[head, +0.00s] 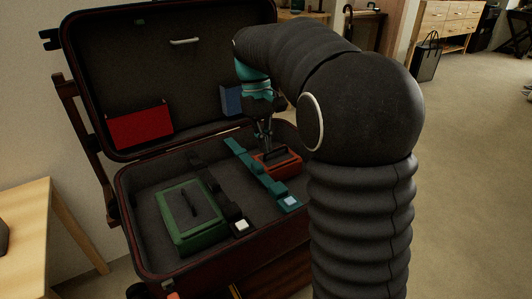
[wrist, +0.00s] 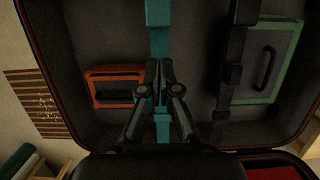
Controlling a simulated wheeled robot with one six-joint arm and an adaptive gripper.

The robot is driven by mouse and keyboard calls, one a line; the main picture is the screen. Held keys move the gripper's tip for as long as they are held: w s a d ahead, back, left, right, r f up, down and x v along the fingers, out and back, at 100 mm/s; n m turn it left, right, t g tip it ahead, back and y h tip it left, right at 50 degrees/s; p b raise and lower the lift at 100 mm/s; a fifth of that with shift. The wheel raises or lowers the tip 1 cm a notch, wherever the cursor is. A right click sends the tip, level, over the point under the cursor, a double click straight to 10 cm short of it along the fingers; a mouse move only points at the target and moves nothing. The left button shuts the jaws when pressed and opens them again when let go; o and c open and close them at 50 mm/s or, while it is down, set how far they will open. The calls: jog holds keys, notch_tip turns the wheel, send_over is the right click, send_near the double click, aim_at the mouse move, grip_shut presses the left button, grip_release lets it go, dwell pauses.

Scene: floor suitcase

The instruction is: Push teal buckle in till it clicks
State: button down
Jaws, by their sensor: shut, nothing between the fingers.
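A teal strap (head: 258,171) lies across the open suitcase's base, between a black strap and an orange-red case. Its teal buckle (head: 279,189) is toward the front, with a pale blue end piece (head: 291,202) beside it. My gripper (head: 265,143) is over the suitcase base, near the rear of the strap and the orange-red case. In the wrist view my gripper (wrist: 159,67) is shut and empty, its fingertips in front of the teal strap (wrist: 159,14). The fingers hide the strap's middle, so I cannot tell whether they touch it or how the buckle is seated.
The orange-red case (head: 279,165) and a green case (head: 187,218) lie in the base (head: 160,273). A black strap (head: 215,188) with a white end piece runs between the green case and teal strap. The lid (head: 195,70) stands open behind. A wooden table (head: 45,225) is at left.

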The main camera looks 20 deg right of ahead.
aim_at(269, 183)
jog(key=b+x, duration=0.1)
jog(key=x, duration=0.7)
jog(key=shift+s+f, duration=0.15)
jog(key=shift+f, duration=0.15)
